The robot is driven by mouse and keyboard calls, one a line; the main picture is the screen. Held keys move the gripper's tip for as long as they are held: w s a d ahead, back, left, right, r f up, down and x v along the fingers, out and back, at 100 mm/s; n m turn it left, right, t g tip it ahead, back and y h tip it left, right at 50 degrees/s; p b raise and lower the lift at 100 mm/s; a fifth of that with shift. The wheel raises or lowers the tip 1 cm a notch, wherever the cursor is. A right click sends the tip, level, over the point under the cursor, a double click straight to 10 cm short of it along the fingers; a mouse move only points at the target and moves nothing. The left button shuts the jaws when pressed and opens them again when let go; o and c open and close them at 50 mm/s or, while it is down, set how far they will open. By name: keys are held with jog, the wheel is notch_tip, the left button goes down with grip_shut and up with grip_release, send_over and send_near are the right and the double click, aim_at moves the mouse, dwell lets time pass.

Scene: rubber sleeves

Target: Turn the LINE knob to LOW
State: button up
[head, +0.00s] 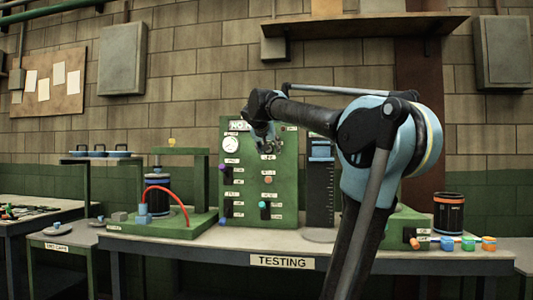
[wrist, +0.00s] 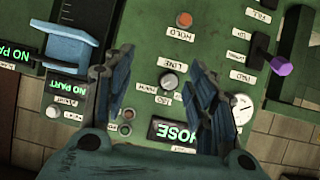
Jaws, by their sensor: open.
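The LINE knob (wrist: 169,80) is a small round dark knob with a light face on the green panel (head: 230,185). The wrist view shows the panel upside down, with the LINE label beside the knob. Two more small labels are at its left and below it; I cannot read them surely, nor tell the knob's setting. My gripper (wrist: 160,70) is open, with one finger on each side of the knob in the wrist view. Contact is not visible. In the head view my gripper (head: 266,141) is at the panel's upper middle and covers the knob.
An orange HOLD button (wrist: 184,20) and a purple-tipped lever (wrist: 281,66) are on the panel near the knob. A black-and-blue slide fixture (head: 320,180) stands at the right.

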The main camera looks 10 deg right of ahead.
jog(key=w+a+r+t, duration=0.1)
jog(key=w+a+r, duration=0.25)
jog(key=r, duration=0.25)
jog(key=x, duration=1.7)
jog(key=shift+w+r, duration=0.25)
jog(key=shift+w, duration=0.2)
jog(key=shift+d, duration=0.1)
jog(key=shift+t, duration=0.3)
jog(key=c, duration=1)
